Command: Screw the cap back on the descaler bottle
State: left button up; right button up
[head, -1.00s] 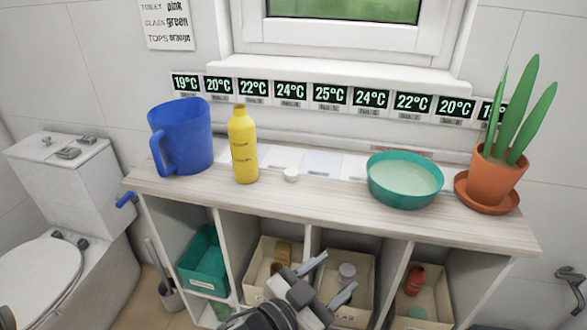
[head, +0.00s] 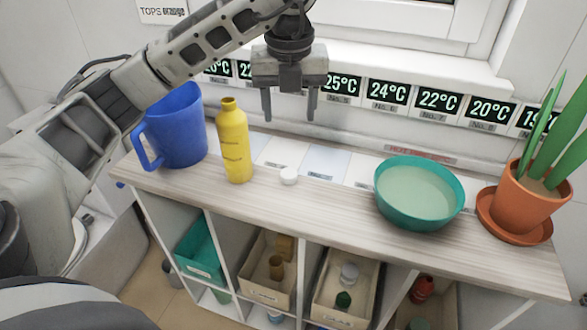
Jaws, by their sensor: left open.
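The yellow descaler bottle (head: 234,145) stands upright and uncapped on the shelf top, right of the blue jug. A small white cap (head: 289,176) lies on the shelf top just right of the bottle. My left gripper (head: 290,118) points down with its two fingers apart and empty. In the picture it is above the cap and to the right of the bottle's neck, touching neither. My right gripper is not in view.
A blue jug (head: 177,128) stands left of the bottle. A teal bowl (head: 420,214) and a potted plant (head: 523,200) stand to the right. Bins sit in the compartments below. Wood between cap and bowl is clear. Temperature displays (head: 389,95) line the wall behind.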

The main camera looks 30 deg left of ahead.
pick_arm(q)
jog(key=shift+s, duration=0.1)
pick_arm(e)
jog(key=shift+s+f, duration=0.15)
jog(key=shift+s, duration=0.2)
pick_arm(q)
send_over(289, 174)
jog(key=f, duration=1)
jog(key=shift+s+d+f, duration=0.15)
jog(key=shift+d+f, duration=0.05)
jog(key=shift+f, duration=0.15)
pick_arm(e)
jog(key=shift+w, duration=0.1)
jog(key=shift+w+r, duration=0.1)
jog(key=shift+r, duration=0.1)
pick_arm(q)
jog(key=shift+f+p, duration=0.3)
jog(key=shift+f, duration=0.15)
notch_tip(289, 174, down, 4)
jog(key=shift+a+f+p, duration=0.15)
jog(key=shift+p, duration=0.25)
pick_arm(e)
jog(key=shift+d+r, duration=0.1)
